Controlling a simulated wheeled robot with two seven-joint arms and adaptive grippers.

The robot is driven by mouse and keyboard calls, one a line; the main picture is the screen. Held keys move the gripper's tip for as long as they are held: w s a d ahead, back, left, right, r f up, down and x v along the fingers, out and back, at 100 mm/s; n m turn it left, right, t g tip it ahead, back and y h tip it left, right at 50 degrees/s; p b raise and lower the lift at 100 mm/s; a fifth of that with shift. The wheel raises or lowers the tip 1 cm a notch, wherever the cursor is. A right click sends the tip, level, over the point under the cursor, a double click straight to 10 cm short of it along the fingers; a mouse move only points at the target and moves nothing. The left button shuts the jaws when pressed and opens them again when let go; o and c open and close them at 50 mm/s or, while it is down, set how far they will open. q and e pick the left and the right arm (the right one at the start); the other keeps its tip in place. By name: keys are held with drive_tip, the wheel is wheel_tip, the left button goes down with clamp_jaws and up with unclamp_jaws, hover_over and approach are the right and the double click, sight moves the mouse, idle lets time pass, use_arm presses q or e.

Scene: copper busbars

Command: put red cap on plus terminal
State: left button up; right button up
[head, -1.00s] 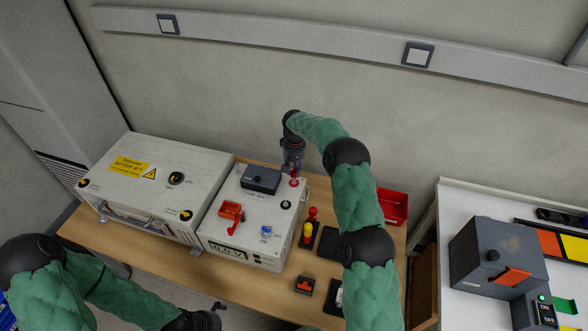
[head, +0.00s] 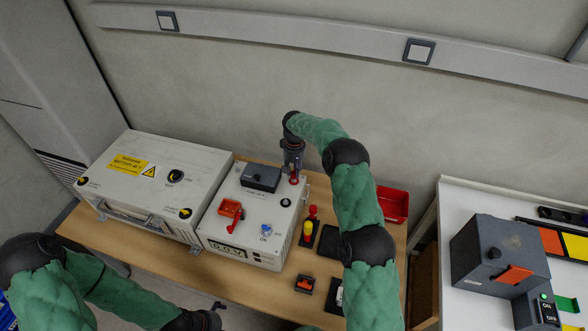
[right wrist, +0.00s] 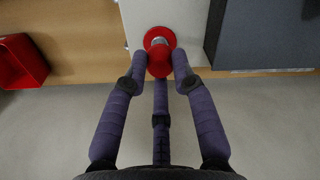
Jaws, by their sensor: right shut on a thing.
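My right gripper (head: 294,176) is shut on the red cap (right wrist: 160,64), which sits between its fingertips in the right wrist view. The plus terminal (right wrist: 160,37) shows as a red ring with a silver post just beyond the cap, on top of the white box (head: 275,215). The cap overlaps the terminal in that view, and I cannot tell whether they touch. In the head view the fingers largely hide both. My left gripper (head: 208,320) shows only in part at the bottom edge, and its jaws cannot be made out.
A black terminal (head: 286,202) stands close in front of the red one. A dark grey block (head: 261,178) and an orange-red switch (head: 230,209) are on the same box. A red bin (head: 393,205) lies to the right. Red and yellow pieces (head: 308,229) stand on the table.

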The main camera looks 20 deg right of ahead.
drive_tip(key=shift+f+b, duration=0.5)
drive_tip(key=shift+f, duration=0.45)
drive_tip(key=shift+f, duration=0.2)
drive_tip(key=o, duration=1)
drive_tip(key=shift+r+p, duration=1.3)
drive_tip(key=shift+r, duration=1.7)
